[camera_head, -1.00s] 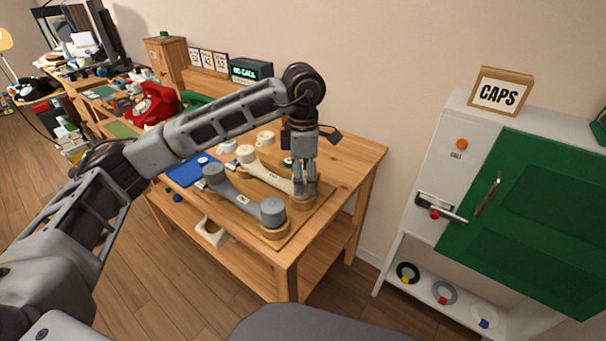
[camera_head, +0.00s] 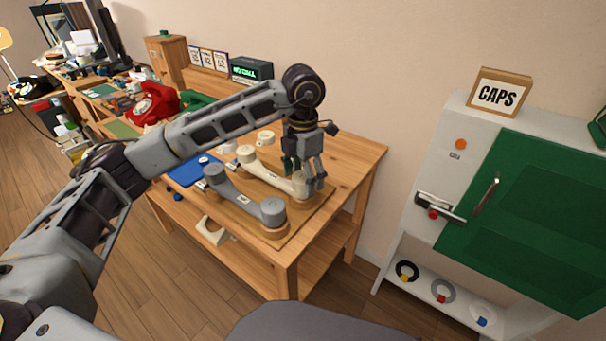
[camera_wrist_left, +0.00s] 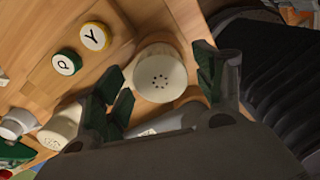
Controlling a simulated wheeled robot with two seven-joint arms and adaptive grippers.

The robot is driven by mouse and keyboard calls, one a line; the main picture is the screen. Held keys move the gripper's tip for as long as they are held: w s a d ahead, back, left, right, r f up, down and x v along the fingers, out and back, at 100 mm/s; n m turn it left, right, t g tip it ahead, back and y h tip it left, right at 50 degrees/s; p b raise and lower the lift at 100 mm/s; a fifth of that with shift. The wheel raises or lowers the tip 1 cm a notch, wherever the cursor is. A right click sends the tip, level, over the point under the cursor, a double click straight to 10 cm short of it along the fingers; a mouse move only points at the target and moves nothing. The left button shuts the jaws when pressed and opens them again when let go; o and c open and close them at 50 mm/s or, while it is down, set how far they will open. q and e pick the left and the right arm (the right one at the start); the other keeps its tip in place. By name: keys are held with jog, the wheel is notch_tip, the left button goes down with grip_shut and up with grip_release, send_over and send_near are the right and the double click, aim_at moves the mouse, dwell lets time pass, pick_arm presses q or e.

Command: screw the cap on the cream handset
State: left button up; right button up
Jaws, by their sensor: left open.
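The cream handset (camera_head: 268,172) lies on a wooden board on the table, beside a grey handset (camera_head: 240,201). Its right end stands in a round wooden holder. My left gripper (camera_head: 304,178) points down over that end, fingers apart. In the left wrist view a round cream cap with small holes (camera_wrist_left: 160,76) faces the camera at the handset's end. The open green-padded fingers of my left gripper (camera_wrist_left: 166,90) are on either side of it, with gaps showing. I cannot tell how far the cap is threaded. My right gripper is not in view.
Two lettered discs, a green Q (camera_wrist_left: 67,62) and a yellow Y (camera_wrist_left: 95,36), lie near the cap. A blue mat (camera_head: 187,172) is on the table's left. A white cabinet with a green door (camera_head: 530,215) and a CAPS sign (camera_head: 498,94) stands to the right.

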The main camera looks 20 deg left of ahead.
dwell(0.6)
pick_arm(q)
jog(key=c, duration=1)
jog(key=shift+o, duration=0.2)
